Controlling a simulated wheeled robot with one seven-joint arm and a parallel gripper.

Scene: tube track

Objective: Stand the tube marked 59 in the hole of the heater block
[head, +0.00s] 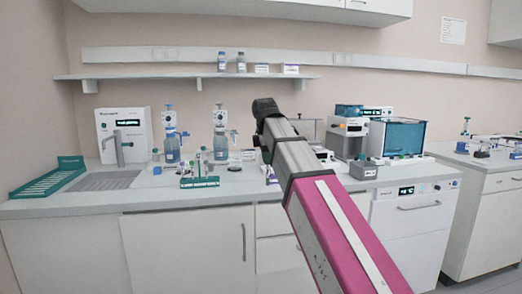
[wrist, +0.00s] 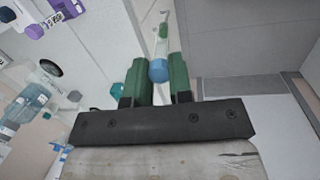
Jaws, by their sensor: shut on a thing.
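In the wrist view my gripper (wrist: 161,82) has its green fingers shut on a tube (wrist: 158,71). The tube's blue cap is between the fingers, and its clear body points away toward the top of the picture. A label with green shows on the body, but I cannot read its number. In the head view my arm hides the gripper and the tube. A small grey block (head: 363,171) with a white label sits near the counter's front edge, right of my arm. It may be the heater block; its hole cannot be made out.
A green rack (head: 200,183) and bottles stand on the counter left of my arm. A teal-windowed machine (head: 397,138) stands behind the grey block. A sink (head: 108,181) and green drying rack (head: 48,180) are at far left. The wrist view shows the counter edge below the tube.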

